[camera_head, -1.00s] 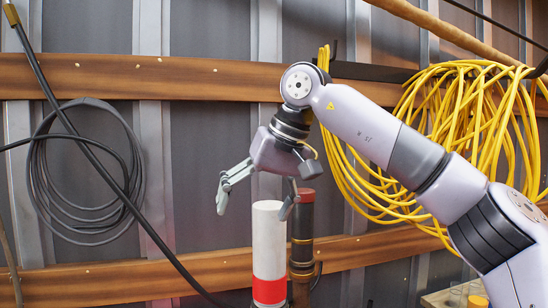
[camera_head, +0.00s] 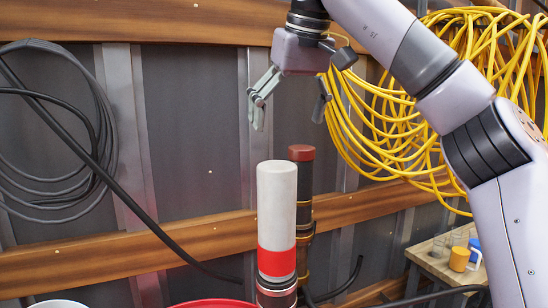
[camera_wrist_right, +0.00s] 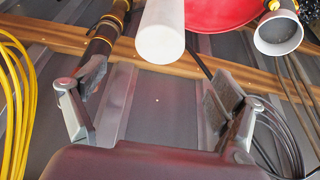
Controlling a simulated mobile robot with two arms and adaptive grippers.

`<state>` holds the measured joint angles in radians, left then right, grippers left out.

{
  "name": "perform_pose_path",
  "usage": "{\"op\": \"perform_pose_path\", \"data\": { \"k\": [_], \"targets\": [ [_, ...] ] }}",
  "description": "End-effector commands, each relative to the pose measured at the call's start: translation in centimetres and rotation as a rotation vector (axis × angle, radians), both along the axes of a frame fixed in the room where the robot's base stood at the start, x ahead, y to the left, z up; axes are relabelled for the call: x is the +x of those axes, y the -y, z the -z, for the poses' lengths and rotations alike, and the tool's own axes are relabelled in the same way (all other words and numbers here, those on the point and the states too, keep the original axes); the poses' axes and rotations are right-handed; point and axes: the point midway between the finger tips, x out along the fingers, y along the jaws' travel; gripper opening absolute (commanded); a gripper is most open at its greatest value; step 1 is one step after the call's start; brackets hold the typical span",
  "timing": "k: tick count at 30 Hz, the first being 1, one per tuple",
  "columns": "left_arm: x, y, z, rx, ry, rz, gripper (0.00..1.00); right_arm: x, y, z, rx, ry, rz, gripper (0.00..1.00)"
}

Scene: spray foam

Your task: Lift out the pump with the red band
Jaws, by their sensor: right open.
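The pump with the red band (camera_head: 277,215) stands upright, a white cylinder with a red band low on it. In the right wrist view its pale end (camera_wrist_right: 161,42) shows at the top, between and beyond the fingers. My right gripper (camera_head: 290,112) is open and empty, above the pump and apart from it. It also shows in the right wrist view (camera_wrist_right: 152,105). A dark pump with a dark red cap (camera_head: 302,190) stands close behind and to the right. The lower end of the red-banded pump is cut off by the frame. My left gripper is out of view.
A red round rim (camera_head: 212,303) and a white round container (camera_head: 55,304) sit at the bottom left. Yellow cable (camera_head: 420,110) hangs on the wall at right, black cable (camera_head: 60,140) at left. A small table (camera_head: 432,262) with cups stands at lower right.

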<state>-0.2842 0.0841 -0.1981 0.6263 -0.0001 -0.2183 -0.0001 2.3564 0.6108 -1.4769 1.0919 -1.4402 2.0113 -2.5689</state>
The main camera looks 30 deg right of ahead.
Motion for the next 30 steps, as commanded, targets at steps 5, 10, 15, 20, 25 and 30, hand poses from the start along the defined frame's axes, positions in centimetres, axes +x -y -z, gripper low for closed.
{"op": "perform_pose_path", "data": {
  "k": [5, 10, 15, 20, 25, 30],
  "targets": [
    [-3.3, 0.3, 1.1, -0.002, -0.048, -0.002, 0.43, 1.4, 0.1, 3.6, 0.001, -0.005, -0.001, 0.88],
    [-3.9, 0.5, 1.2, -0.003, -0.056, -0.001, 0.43, 2.6, 0.2, 6.5, 0.0, -0.005, 0.0, 0.88],
    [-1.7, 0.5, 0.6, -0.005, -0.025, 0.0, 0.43, 3.9, 0.3, 9.4, -0.001, -0.003, 0.0, 0.88],
    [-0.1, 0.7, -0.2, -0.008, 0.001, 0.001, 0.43, 4.9, 0.3, 12.0, 0.0, -0.002, 0.001, 0.88],
    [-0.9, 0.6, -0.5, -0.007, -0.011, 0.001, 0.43, 5.7, 0.4, 13.8, 0.0, -0.002, 0.001, 0.88],
    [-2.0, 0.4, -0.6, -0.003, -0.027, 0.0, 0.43, 6.1, 0.3, 14.6, 0.001, 0.001, 0.001, 0.88]
  ]
}}
